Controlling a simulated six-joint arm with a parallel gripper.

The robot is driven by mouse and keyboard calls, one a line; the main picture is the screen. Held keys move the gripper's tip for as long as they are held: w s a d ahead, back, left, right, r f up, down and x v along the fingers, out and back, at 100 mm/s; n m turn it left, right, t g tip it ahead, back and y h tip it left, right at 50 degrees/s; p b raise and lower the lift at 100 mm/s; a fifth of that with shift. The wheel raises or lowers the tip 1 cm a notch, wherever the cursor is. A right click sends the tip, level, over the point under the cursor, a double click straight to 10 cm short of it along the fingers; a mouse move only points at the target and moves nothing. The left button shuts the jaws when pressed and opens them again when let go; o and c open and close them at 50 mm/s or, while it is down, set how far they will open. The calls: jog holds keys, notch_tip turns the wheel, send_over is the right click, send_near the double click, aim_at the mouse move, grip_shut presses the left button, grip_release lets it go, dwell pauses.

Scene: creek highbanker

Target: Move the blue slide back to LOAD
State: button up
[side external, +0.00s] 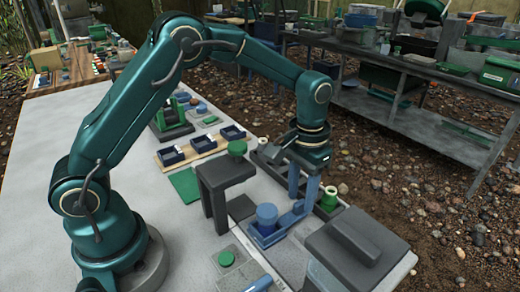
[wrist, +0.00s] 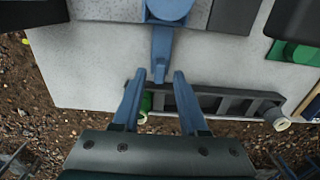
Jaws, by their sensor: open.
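The blue slide (side external: 289,221) lies low on the light table, with a round blue cup (side external: 266,213) at its wider end. In the wrist view the slide's narrow handle (wrist: 161,48) points down the picture toward my gripper (wrist: 159,75). The fingers of my gripper also show in the side view (side external: 301,203), pointing down at the handle end. They are open, one on each side of the handle's tip, with gaps visible in the wrist view. I cannot tell how far down they reach around it. No LOAD mark is readable.
A dark arch (side external: 224,180) stands left of the slide, and a grey box (side external: 358,250) stands in front. A dark ladder-like rail (wrist: 228,103) with a green spool runs along the table edge near my right finger. Gravel lies beyond the edge.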

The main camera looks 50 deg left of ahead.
jog(key=shift+r, duration=3)
jog(key=shift+r, duration=0.1)
jog(key=s+a+r+t, duration=0.35)
jog(key=s+r, duration=0.35)
jog(key=r, duration=0.3)
jog(key=s+a+f+t, duration=0.1)
jog(key=s+f, duration=0.3)
jog(key=s, duration=0.6)
jog(key=shift+f+t, duration=0.35)
jog(key=shift+t, duration=0.2)
